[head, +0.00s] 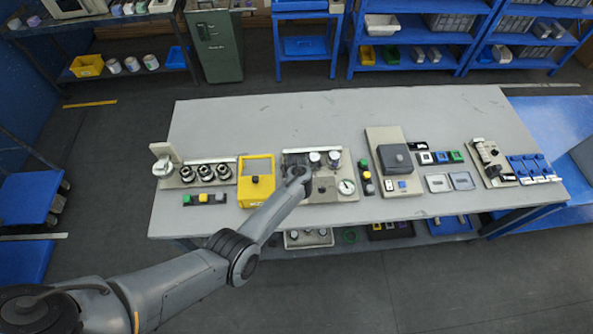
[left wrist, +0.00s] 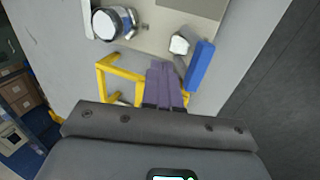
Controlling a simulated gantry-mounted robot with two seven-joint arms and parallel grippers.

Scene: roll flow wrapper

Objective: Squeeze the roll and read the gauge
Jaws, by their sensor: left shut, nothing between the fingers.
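Two white-topped rolls (head: 315,158) (head: 334,158) stand on the back of a beige station board (head: 325,196) at the middle of the table. A round white gauge (head: 346,187) sits on the same board; its reading is too small to tell. My left gripper (head: 297,173) is over the left part of this board, its tips hard to make out there. In the left wrist view its purplish fingers (left wrist: 165,82) are shut together and empty. My right gripper is not in view.
In the left wrist view a yellow frame (left wrist: 120,72) stands beside the fingers, with a blue block (left wrist: 200,66) on the other side. On the table a yellow box (head: 256,188) is left of the board and a dark grey box (head: 394,158) right. The table's back is clear.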

